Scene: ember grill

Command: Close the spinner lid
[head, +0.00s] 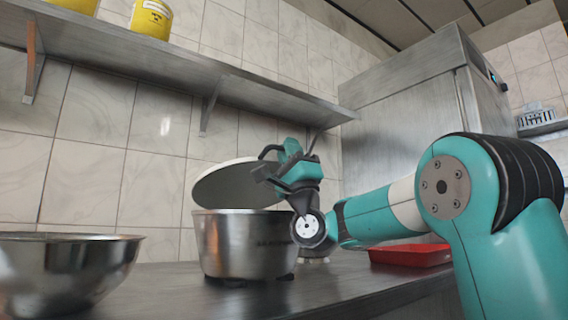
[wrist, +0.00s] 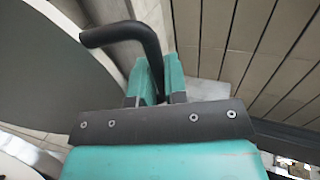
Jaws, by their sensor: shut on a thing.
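The spinner is a round steel pot (head: 245,246) on the steel counter in the head view. Its lid (head: 226,187) is a grey disc with a pale rim, tilted up above the pot, so the pot's mouth is open. In the wrist view the lid (wrist: 50,60) fills the left side. A black bent handle (wrist: 125,33) passes between the teal fingers of my gripper (wrist: 160,82), which is shut on it. In the head view my gripper (head: 288,158) is at the lid's right side, above the pot's right rim. Where the handle joins the lid is hidden.
A steel bowl (head: 60,272) stands on the counter (head: 330,283) at the left. A red tray (head: 411,254) lies to the right, behind my arm. A wall shelf (head: 170,62) with yellow cans (head: 152,18) runs above. A large steel cabinet (head: 400,110) stands at the right.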

